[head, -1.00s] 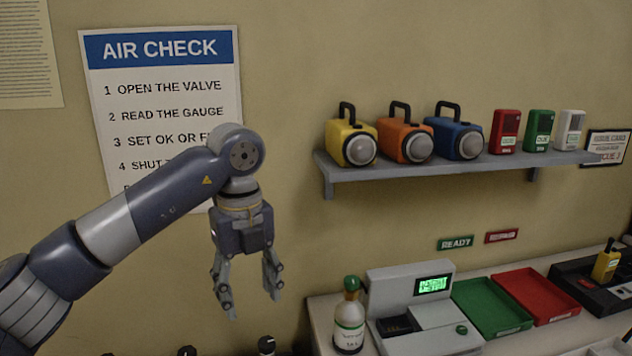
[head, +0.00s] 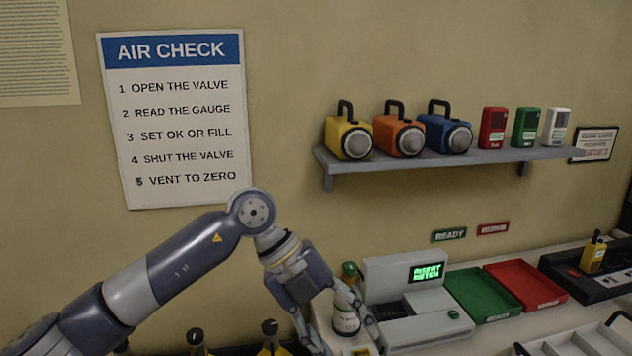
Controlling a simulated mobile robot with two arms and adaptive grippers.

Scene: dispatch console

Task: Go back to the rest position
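My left gripper (head: 342,333) is low in the head view, pointing down. Its two fingers are spread apart and I see nothing held between them. A white bottle with a green cap (head: 346,318) stands on the counter right by it, and one finger overlaps the bottle in the picture. I cannot tell whether they touch. My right gripper is not in view.
A grey meter with a green display (head: 397,275) stands right of the bottle, then a green tray (head: 481,296) and a red tray (head: 527,286). A pale divided tray (head: 568,343) is at lower right. A wall shelf (head: 455,160) holds lamps and small boxes.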

